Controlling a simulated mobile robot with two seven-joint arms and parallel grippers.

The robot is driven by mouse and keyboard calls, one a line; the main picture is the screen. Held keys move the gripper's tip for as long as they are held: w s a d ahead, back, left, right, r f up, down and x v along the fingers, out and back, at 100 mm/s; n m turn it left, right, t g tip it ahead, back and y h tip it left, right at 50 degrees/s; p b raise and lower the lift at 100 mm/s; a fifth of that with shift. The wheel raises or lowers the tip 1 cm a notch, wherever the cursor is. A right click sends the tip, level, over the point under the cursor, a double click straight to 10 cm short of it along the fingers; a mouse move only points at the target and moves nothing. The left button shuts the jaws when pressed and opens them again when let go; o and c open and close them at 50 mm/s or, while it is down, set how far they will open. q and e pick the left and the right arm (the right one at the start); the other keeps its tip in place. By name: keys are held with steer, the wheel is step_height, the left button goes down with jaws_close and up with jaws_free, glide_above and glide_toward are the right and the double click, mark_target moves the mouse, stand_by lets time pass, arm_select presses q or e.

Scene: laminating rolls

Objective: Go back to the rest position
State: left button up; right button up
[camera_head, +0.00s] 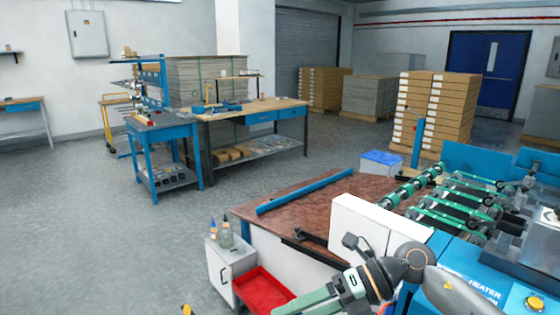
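Part of an arm that looks like my right one shows at the bottom right, with dark grey joints, an orange ring and a grey-green link in front of the laminating machine. Its fingertips cannot be made out. My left gripper is not in view. The laminating machine (455,205) has green belts over dark rollers and a blue body with a "HEATER" label. A brown table (305,205) with a blue bar (304,191) along it adjoins the machine. No laminating roll can be made out in either gripper.
A small white cabinet (219,272) with bottles on top and a red tray (262,291) stand close at the bottom centre. Blue workbenches (170,133) and stacked cartons (436,108) stand farther back. Grey floor (90,240) on the left is clear.

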steer(key=s+a+r+m+t+y+p, duration=0.1)
steer(key=s+a+r+m+y, duration=0.15)
steer(key=a+y, duration=0.2)
steer(key=w+d+f+m+t+h+p, duration=0.25)
steer(key=d+f+m+t, duration=0.2)
steer(key=m+t, duration=0.6)
steer(key=w+d+f+m+t+h+p, duration=0.1)
steer(key=d+f+m+t+h, duration=0.4)
steer(key=m, duration=1)
steer(key=s+d+f+m+h, duration=0.4)
steer(key=d+f+m+h, duration=0.15)
steer(key=f, duration=0.35)
steer(key=s+d+f+m+g+h, duration=0.1)
steer(key=s+f+m+g, duration=0.1)
steer(key=s+f, duration=0.3)
steer(key=s+d+f+m+g+h+p, duration=0.1)
steer(key=s+d+f+m+g, duration=0.1)
steer(key=s+f, duration=0.4)
steer(key=s+m+g, duration=0.1)
steer(key=s+g, duration=0.1)
steer(key=shift+s+d+p, duration=0.25)
steer(key=shift+s+p, duration=0.05)
steer(key=shift+m, duration=0.25)
